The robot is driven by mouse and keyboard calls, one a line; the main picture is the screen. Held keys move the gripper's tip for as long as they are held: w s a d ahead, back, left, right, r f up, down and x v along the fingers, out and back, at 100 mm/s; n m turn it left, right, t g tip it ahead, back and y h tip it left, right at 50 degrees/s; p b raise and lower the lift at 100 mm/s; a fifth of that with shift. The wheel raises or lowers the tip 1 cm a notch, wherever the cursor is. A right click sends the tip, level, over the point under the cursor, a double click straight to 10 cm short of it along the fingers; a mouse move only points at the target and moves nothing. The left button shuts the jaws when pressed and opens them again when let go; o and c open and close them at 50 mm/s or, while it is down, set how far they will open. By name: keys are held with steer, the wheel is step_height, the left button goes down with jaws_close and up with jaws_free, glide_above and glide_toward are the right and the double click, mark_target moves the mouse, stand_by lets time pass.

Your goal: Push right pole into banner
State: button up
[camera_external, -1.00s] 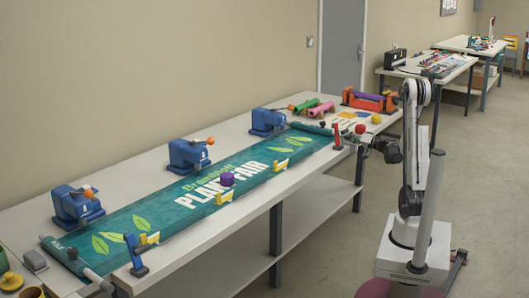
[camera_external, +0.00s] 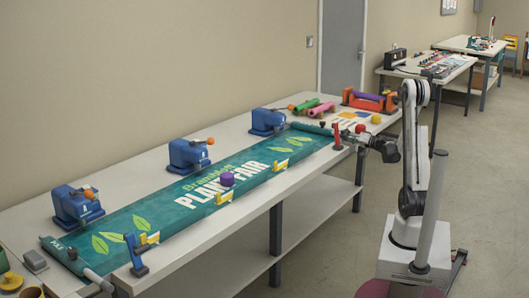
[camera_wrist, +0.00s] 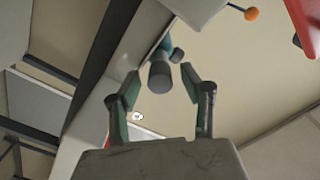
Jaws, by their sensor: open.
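The teal banner (camera_external: 185,197) lies flat along the workbench, with printed lettering and leaves. At its right end, the grey end of the right pole (camera_wrist: 160,77) points toward the wrist camera, with teal material behind it. In the external view, this area is small and partly hidden by a red post and my gripper (camera_external: 350,135). My gripper is open at the bench's right front edge. In the wrist view, its fingertips (camera_wrist: 160,82) stand either side of the pole end. I cannot tell whether they touch it.
Blue clamps (camera_external: 188,155) stand along the banner's back edge. Yellow clips (camera_external: 281,165) and a purple roll (camera_external: 228,179) are along its front. A red post (camera_external: 337,137) is close to my gripper. Coloured rolls (camera_external: 320,109) lie at the bench's far end.

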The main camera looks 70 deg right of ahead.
steer(key=v, duration=1.1)
